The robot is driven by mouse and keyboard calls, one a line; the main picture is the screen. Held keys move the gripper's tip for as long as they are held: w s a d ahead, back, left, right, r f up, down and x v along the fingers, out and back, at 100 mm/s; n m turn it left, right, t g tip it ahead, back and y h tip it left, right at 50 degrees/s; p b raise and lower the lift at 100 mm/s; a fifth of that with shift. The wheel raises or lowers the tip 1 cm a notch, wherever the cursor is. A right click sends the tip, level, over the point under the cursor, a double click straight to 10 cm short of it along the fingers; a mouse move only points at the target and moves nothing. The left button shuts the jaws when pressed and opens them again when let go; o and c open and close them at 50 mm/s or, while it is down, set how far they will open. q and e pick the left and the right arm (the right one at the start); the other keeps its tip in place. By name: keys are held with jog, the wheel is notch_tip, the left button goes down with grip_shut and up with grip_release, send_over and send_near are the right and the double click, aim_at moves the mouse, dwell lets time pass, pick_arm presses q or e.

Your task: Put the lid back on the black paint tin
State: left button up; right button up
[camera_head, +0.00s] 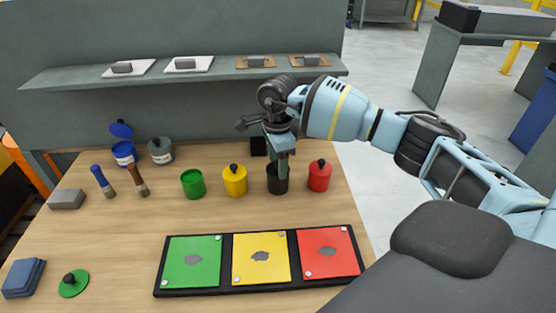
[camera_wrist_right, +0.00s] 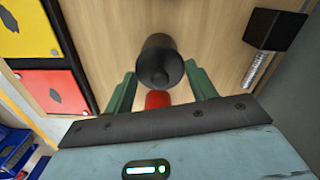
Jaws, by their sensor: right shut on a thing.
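The black paint tin (camera_head: 277,186) stands on the wooden table between the yellow and red tins. My right gripper (camera_head: 282,170) points down at it from above, fingertips at its top. In the right wrist view a dark lid with a knob (camera_wrist_right: 161,72) shows between the two green fingers of the right gripper (camera_wrist_right: 160,75). The gripper is shut on this black lid; it is over the tin's mouth or very close to it. The fingers hide the tin's rim, so I cannot tell whether the lid touches it. My left gripper is out of view.
A red tin (camera_head: 319,177) stands close on the right and a yellow tin (camera_head: 235,181) on the left. A green tin (camera_head: 192,184) looks open; a green lid (camera_head: 74,284) lies front left. A black box (camera_head: 258,146) stands behind. A tray of coloured panels (camera_head: 227,291) lies in front.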

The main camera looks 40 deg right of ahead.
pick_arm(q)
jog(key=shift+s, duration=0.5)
pick_arm(e)
jog(key=shift+f, duration=0.15)
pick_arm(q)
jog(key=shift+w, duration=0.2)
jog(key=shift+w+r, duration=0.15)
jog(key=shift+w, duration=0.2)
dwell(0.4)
pick_arm(e)
jog(key=o, duration=0.7)
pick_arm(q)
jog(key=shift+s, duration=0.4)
pick_arm(e)
jog(key=o, duration=0.3)
jog(key=shift+o, duration=0.7)
jog(key=o, duration=0.3)
